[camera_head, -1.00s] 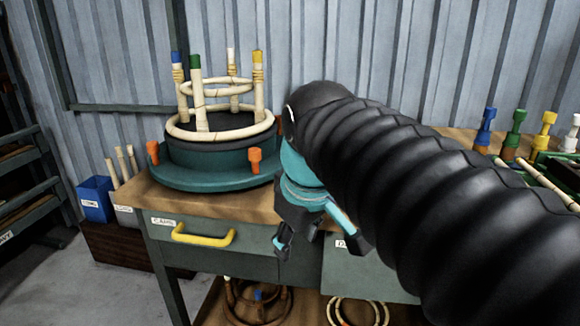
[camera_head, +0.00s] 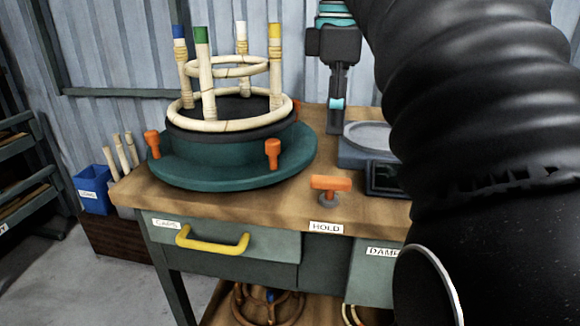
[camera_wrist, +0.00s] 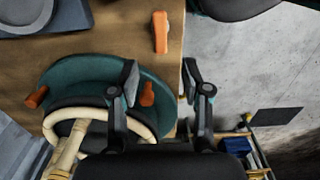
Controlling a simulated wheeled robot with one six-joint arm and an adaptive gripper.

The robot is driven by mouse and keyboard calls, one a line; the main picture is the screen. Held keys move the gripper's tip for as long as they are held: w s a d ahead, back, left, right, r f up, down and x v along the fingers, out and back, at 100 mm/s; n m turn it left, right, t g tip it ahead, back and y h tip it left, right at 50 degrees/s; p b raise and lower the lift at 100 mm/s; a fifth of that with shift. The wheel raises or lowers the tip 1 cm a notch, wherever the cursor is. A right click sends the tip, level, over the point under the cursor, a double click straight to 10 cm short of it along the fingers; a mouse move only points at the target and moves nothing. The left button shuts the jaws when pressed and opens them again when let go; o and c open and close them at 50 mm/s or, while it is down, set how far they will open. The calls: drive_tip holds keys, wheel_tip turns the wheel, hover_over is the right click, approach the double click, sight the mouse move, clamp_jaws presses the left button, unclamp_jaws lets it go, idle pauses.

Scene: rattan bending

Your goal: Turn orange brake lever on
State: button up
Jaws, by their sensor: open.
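The orange brake lever (camera_head: 331,183) is a short bar on a round grey post at the table's front edge, above the HOLD label (camera_head: 326,228). In the head view its bar lies roughly along that edge. It also shows in the wrist view as an orange bar (camera_wrist: 160,32) beyond the fingertips. My gripper (camera_head: 336,125) is raised behind the lever, pointing down, apart from it. In the wrist view my gripper (camera_wrist: 161,80) is open and empty, its two fingers spread; the lever is not between them.
A teal turntable (camera_head: 190,176) with orange knobs carries a rattan frame (camera_head: 226,69), left of the lever. A dark scale-like device (camera_head: 372,160) stands to the right. A yellow drawer handle (camera_head: 212,240) juts out below. Bare wood surrounds the lever.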

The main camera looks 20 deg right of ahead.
sight(331, 178)
wheel_tip(331, 178, down, 11)
drive_tip(key=shift+r+b, duration=0.15)
drive_tip(key=shift+b, duration=0.95)
clamp_jaws()
